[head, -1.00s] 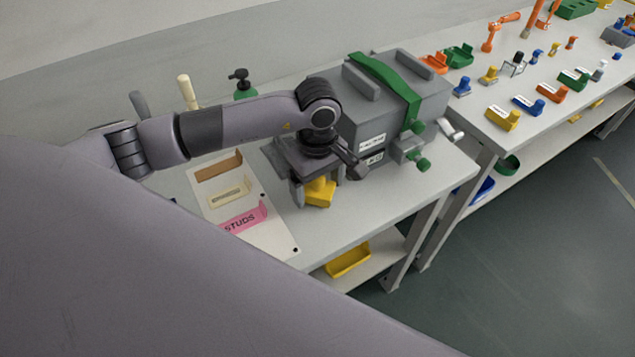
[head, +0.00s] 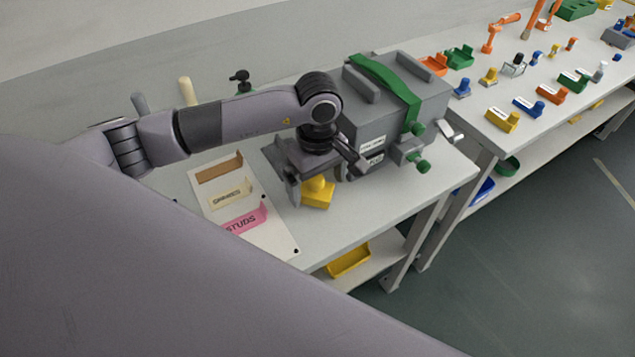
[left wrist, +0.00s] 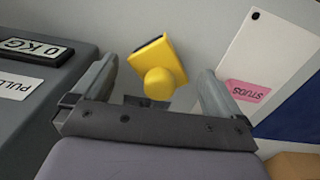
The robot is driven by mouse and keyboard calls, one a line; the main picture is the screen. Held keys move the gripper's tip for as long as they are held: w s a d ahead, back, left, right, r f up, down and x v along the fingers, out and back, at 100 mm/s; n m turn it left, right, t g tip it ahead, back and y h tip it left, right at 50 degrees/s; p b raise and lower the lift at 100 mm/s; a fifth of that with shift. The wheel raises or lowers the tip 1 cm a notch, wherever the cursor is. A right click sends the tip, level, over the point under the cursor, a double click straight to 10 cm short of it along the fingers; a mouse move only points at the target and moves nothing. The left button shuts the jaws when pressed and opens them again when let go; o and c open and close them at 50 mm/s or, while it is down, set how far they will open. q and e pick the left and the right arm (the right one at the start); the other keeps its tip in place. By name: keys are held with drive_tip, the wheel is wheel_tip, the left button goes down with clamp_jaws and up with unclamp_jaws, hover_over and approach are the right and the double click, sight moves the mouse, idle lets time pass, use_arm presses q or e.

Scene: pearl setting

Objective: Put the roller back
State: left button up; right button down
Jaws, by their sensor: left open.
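A yellow piece (head: 319,199) with a flat block base and a rounded knob stands on the near table, in front of the grey machine. It also shows in the left wrist view (left wrist: 159,82), knob toward the camera. I cannot tell for sure whether it is the roller. My left gripper (head: 323,178) is over it; in the left wrist view the gripper (left wrist: 157,88) is open, with its fingers on either side of the knob and gaps between. It holds nothing. My right gripper is not in view.
The grey machine (head: 385,120) with a green strap and green knobs stands close right of my gripper. A white board (head: 262,240) with a pink STUDS holder (head: 244,219) lies to the left. The second table (head: 480,132) carries several small coloured pieces.

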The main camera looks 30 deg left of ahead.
sight(318, 179)
use_arm(q)
wheel_tip(318, 179, up, 11)
drive_tip(key=b, duration=0.1)
drive_tip(key=shift+f, duration=0.1)
idle(0.6)
